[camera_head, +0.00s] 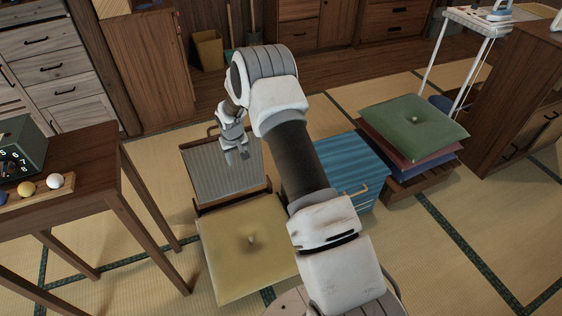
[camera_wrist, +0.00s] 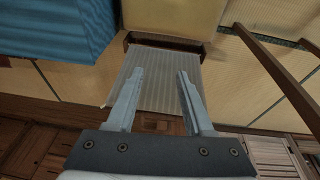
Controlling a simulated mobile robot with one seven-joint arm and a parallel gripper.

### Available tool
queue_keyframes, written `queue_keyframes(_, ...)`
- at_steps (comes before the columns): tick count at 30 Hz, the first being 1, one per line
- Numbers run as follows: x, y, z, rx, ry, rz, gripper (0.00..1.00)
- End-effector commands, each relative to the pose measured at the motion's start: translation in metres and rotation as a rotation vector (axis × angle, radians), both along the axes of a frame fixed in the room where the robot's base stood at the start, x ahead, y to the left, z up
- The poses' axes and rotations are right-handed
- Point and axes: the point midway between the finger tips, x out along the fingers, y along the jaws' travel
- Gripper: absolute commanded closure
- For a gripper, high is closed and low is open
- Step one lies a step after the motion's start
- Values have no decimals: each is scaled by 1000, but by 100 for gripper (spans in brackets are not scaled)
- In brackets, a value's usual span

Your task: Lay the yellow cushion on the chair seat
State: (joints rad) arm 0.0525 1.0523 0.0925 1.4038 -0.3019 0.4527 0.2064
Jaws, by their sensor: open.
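The yellow cushion (camera_head: 222,262), square with a dimple in its middle, lies flat just in front of the chair; its underside is hidden. It also shows partly at the top of the wrist view (camera_wrist: 172,14). The low wooden chair has a grey striped seat (camera_head: 205,177), which looks bare; it also fills the middle of the wrist view (camera_wrist: 150,62). A dark wooden bar of the chair lies between seat and cushion. My gripper (camera_head: 237,156) is open and empty, over the seat; its spread fingers (camera_wrist: 161,72) have nothing between them.
A blue striped box (camera_head: 353,165) stands right of the chair. Beyond it, a green cushion (camera_head: 412,122) tops a red and a blue one on a wooden pallet. A wooden table (camera_head: 85,165) with small balls stands at left. Tatami is clear at lower right.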

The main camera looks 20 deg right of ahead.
Motion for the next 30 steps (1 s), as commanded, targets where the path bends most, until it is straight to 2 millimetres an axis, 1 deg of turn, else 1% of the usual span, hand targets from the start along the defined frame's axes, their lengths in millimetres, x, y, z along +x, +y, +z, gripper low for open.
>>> queue_keyframes(1,-1,0,30,-4,-15,0,48)
queue_keyframes(2,-3,-1,45,-7,-20,0,48)
queue_keyframes(3,-6,-1,64,-10,-25,0,48)
queue_keyframes(5,-13,-2,93,-14,-35,-1,48)
queue_keyframes(6,-18,-2,112,-17,-41,-1,48)
queue_keyframes(8,-28,-3,139,-20,-51,-2,48)
queue_keyframes(9,-35,-3,156,-21,-56,-4,48)
queue_keyframes(11,-46,-3,181,-24,-66,-5,48)
queue_keyframes(12,-55,-4,198,-26,-72,-6,48)
queue_keyframes(14,-69,-4,221,-26,-82,-7,48)
queue_keyframes(15,-79,-3,236,-26,-87,-9,48)
queue_keyframes(17,-95,-4,257,-27,-98,-12,48)
queue_keyframes(18,-106,-4,269,-27,-103,-12,48)
queue_keyframes(20,-124,-3,288,-25,-112,-15,48)
queue_keyframes(21,-136,-3,299,-24,-119,-16,48)
queue_keyframes(23,-155,-3,315,-22,-128,-18,48)
queue_keyframes(24,-168,-3,325,-19,-135,-20,48)
queue_keyframes(26,-188,-3,337,-17,-143,-21,48)
queue_keyframes(27,-201,-2,345,-14,-151,-22,48)
queue_keyframes(29,-222,-2,355,-9,-159,-24,48)
queue_keyframes(30,-235,-1,361,-5,-166,-25,48)
